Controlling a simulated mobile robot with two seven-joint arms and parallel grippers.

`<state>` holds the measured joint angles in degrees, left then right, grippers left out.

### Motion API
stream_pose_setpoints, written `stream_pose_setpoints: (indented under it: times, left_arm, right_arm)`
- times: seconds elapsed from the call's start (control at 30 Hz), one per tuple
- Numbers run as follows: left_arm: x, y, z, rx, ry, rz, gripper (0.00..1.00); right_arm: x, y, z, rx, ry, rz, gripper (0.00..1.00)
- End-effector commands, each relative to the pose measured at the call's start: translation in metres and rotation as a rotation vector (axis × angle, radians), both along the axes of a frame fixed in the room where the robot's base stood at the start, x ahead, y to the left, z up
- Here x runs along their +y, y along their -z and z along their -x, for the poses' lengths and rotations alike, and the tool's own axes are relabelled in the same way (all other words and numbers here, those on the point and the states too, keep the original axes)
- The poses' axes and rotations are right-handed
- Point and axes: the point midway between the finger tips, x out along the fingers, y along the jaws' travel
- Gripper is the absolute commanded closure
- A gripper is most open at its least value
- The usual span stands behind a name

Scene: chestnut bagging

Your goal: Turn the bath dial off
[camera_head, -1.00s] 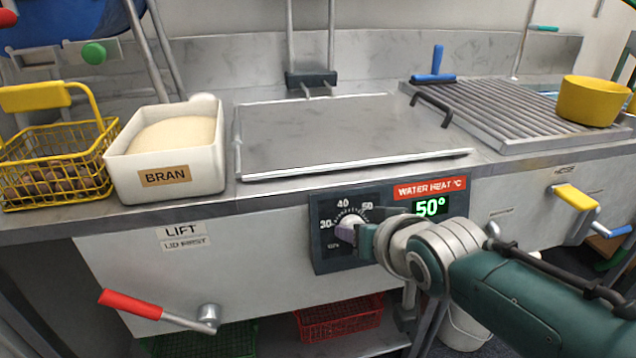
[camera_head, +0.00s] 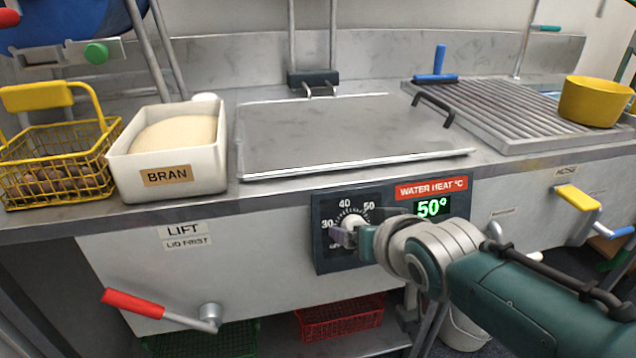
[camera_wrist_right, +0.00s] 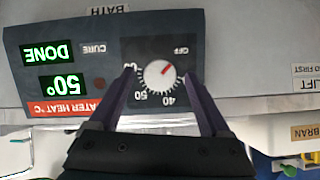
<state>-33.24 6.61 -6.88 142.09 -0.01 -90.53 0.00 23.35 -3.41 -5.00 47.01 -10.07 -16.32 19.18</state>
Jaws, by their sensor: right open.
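The bath dial (camera_head: 354,221) is a white round knob on a dark panel (camera_head: 323,250) on the front of the bath. In the right wrist view the dial (camera_wrist_right: 160,75) appears upside down, with a red pointer mark aimed towards the OFF label (camera_wrist_right: 182,50). My right gripper (camera_head: 350,236) is at the dial; in the wrist view its two dark fingers (camera_wrist_right: 160,84) are apart, one on each side of the knob, with visible gaps. Whether they touch it lower down is hidden. My left gripper is not in view.
The green display (camera_head: 431,207) reads 50°, and DONE (camera_wrist_right: 47,53) is lit in the wrist view. A flat lid (camera_head: 340,135) covers the bath. A red-handled lever (camera_head: 133,303) juts out at lower left. A white bran tub (camera_head: 205,175) and yellow basket (camera_head: 55,160) stand at left.

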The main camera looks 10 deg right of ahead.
Motion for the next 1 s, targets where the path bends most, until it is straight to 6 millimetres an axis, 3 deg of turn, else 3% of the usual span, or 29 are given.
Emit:
stream_pose_setpoints:
  times: [0.27,0.5,0.63,0.8,1.0]
  left_arm:
    - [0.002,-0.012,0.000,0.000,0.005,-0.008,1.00]
    - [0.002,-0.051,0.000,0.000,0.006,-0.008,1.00]
    - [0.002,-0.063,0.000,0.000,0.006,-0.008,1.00]
    - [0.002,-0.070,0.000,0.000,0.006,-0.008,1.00]
    - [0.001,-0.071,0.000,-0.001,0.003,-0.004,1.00]
  right_arm:
    - [-0.001,-0.009,0.008,0.001,0.000,-0.001,0.19]
    - [-0.003,-0.038,0.044,0.002,0.000,-0.001,0.19]
    - [-0.004,-0.049,0.062,0.001,0.000,0.000,0.19]
    - [-0.005,-0.057,0.077,0.001,0.000,-0.001,0.19]
    - [-0.005,-0.058,0.081,0.000,0.000,0.000,0.19]
